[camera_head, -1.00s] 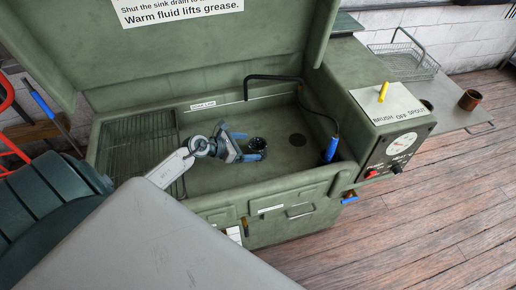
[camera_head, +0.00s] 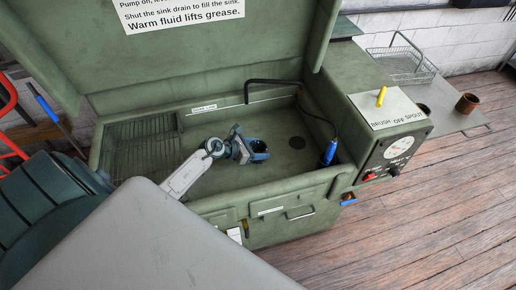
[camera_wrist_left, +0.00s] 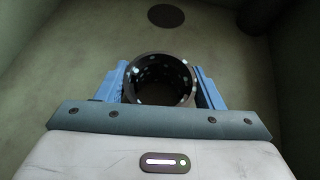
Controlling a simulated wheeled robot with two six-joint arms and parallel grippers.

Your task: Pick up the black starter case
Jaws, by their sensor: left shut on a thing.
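The black starter case (camera_wrist_left: 161,80) is a dark, open-ended ring with small bright spots around its rim. In the left wrist view it sits between the two blue fingers of my left gripper (camera_wrist_left: 160,88), which is shut on it. In the head view the left gripper (camera_head: 257,151) is inside the green wash sink (camera_head: 215,188), and the case (camera_head: 258,146) shows only as a small dark shape between the fingers. I cannot tell whether the case touches the sink floor. My right gripper is not in view.
A round dark drain (camera_head: 297,142) lies right of the gripper. A wire rack (camera_head: 140,150) fills the sink's left end. A black spout (camera_head: 272,82) and a blue-handled brush (camera_head: 329,152) are at the right. The green lid (camera_head: 180,50) stands open behind.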

